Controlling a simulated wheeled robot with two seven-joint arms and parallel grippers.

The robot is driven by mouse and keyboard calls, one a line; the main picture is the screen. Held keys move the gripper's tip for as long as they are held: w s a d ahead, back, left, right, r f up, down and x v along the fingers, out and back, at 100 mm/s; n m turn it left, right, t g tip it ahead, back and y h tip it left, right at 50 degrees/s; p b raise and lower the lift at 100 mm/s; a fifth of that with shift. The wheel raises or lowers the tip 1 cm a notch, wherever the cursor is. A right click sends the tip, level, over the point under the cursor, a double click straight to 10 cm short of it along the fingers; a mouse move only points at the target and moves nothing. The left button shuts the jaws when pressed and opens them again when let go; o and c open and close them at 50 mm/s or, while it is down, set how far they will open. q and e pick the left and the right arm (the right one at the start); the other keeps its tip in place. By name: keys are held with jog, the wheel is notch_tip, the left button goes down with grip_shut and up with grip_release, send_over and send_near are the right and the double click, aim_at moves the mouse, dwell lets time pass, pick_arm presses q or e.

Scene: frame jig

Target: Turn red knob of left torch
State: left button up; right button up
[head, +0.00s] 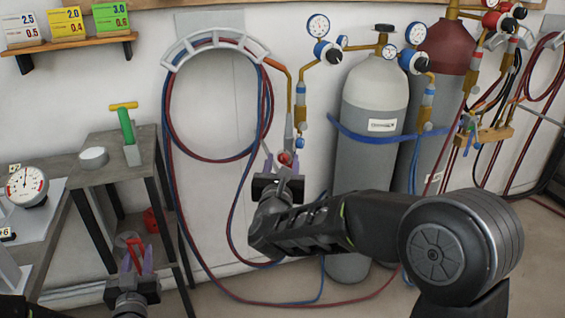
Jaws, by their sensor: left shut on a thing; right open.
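The left torch (289,128) hangs upright by the wall at the middle, its copper-coloured tube bending left at the top. Its red knob (285,158) is at its lower end, beside a blue knob (300,143). My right gripper (283,163) is open, its purple fingertips on either side of the red knob; I cannot tell whether they touch it. My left gripper (134,258) is at the lower left, away from the torch, with its fingers closed on a thin red looped thing (133,243).
Red and blue hoses (167,130) hang from a wall bracket (215,37). Grey cylinders with gauges (372,110) stand right of the torch. A dial gauge (27,187) is at far left.

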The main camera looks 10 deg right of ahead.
aim_at(133, 242)
grip_shut()
dwell(0.4)
jog(key=shift+n, duration=0.4)
jog(key=shift+r+n+g, duration=0.1)
jog(key=shift+n+g, duration=0.2)
jog(key=shift+n, duration=0.1)
jog(key=shift+a+r+n+g+p, duration=0.1)
jog(key=shift+r+n+g+p, duration=0.1)
jog(key=shift+n+g+p, duration=0.6)
pick_arm(q)
notch_tip(133, 242, up, 5)
jog(key=p, duration=0.3)
pick_arm(e)
jog(key=n+g, duration=0.1)
jog(key=n, duration=0.2)
jog(key=shift+w+r+n, duration=0.1)
jog(key=shift+r+n, duration=0.05)
jog(key=shift+n, duration=0.15)
pick_arm(q)
jog(key=shift+r+p, duration=0.9)
jog(key=shift+p, duration=0.2)
pick_arm(e)
jog(key=shift+a+n+g+h, duration=0.15)
jog(key=shift+n+g+h, duration=0.15)
jog(key=shift+n, duration=0.4)
